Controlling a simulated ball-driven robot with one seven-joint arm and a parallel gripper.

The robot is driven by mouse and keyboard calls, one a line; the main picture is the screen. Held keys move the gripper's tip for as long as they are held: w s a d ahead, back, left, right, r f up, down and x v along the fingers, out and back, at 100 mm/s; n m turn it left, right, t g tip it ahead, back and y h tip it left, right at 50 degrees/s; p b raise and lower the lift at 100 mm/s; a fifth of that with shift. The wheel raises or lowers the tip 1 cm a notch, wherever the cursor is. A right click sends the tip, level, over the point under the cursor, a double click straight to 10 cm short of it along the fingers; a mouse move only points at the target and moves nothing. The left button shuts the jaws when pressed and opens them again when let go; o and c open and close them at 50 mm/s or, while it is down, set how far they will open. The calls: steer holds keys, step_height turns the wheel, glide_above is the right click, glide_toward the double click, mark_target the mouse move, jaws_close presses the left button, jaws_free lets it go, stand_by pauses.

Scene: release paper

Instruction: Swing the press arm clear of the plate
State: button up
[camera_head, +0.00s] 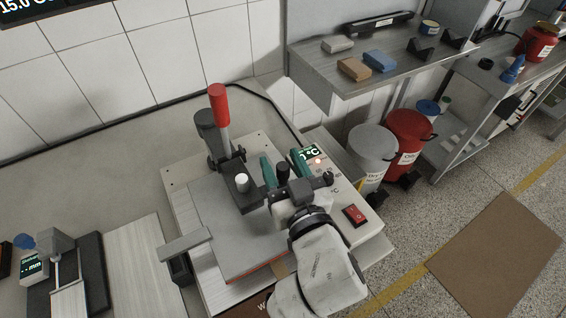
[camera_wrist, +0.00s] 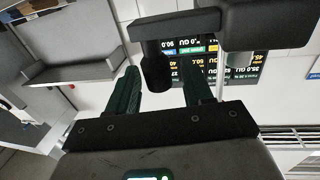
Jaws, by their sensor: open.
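The press stands on the bench with a flat grey plate (camera_head: 222,238) on its pale base. The dark press arm (camera_head: 246,194) reaches over the back part of the plate, with a white-topped knob on it. A red handle (camera_head: 219,106) rises upright behind it. My gripper (camera_head: 279,166) is open at the right of the press arm, its green fingers pointing away from the camera. A short dark peg (camera_wrist: 155,72) hangs from a dark bar (camera_wrist: 180,28) and shows between the fingers in the wrist view. I cannot tell whether either finger touches it.
A control box with a lit display (camera_head: 306,155) and a red switch (camera_head: 355,214) sits right of the plate. A post with a flat grey top (camera_head: 185,245) stands at the left. A shelf (camera_head: 405,60) with blocks is at upper right, above white and red bins (camera_head: 409,135).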

steer(key=shift+c, duration=0.3)
jaws_close()
stand_by(0.3)
